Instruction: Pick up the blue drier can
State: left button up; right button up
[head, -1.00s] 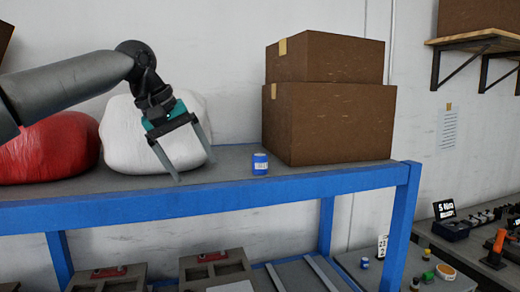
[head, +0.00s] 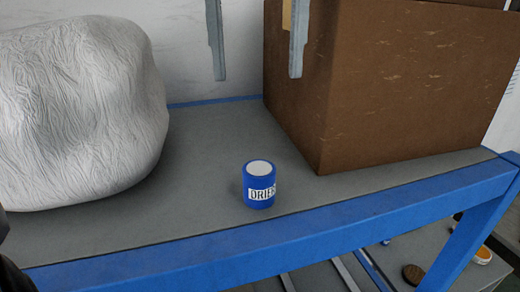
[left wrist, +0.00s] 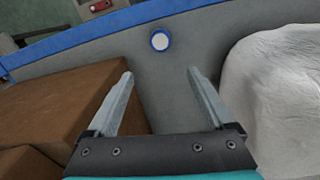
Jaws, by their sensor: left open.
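The blue drier can (head: 259,186) stands upright on the grey shelf top (head: 215,225), near its blue front edge. It has a white lid and a white label with dark letters. In the left wrist view the can (left wrist: 160,41) shows its white lid from above, beyond and between the fingertips. My left gripper (head: 255,77) is open and empty; its two fingers hang down at the top of the head view, above and behind the can. In the left wrist view the gripper (left wrist: 160,73) has its fingers spread wide, apart from the can. My right gripper does not show.
A large brown box (head: 390,85) stands right of the can. A bulky white sack (head: 80,110) stands to its left. The blue front rail (head: 300,240) borders the shelf. The shelf top around the can is clear.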

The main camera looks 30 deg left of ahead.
aim_at(259, 168)
pick_arm(q)
jog(key=f, duration=0.9)
jog(key=shift+s+d+f, duration=0.2)
jog(key=shift+s+f, duration=0.1)
jog(key=shift+s+d+f, duration=0.1)
jog(key=shift+s+f, duration=0.05)
jog(key=shift+f, duration=0.75)
jog(key=shift+s+d+f, duration=0.1)
jog(key=shift+s+f, duration=0.05)
jog(key=shift+f, duration=0.8)
jog(key=shift+s+d+f, duration=0.1)
jog(key=shift+s+f, duration=0.05)
jog(key=shift+f, duration=0.75)
jog(key=shift+c, duration=0.2)
grip_shut()
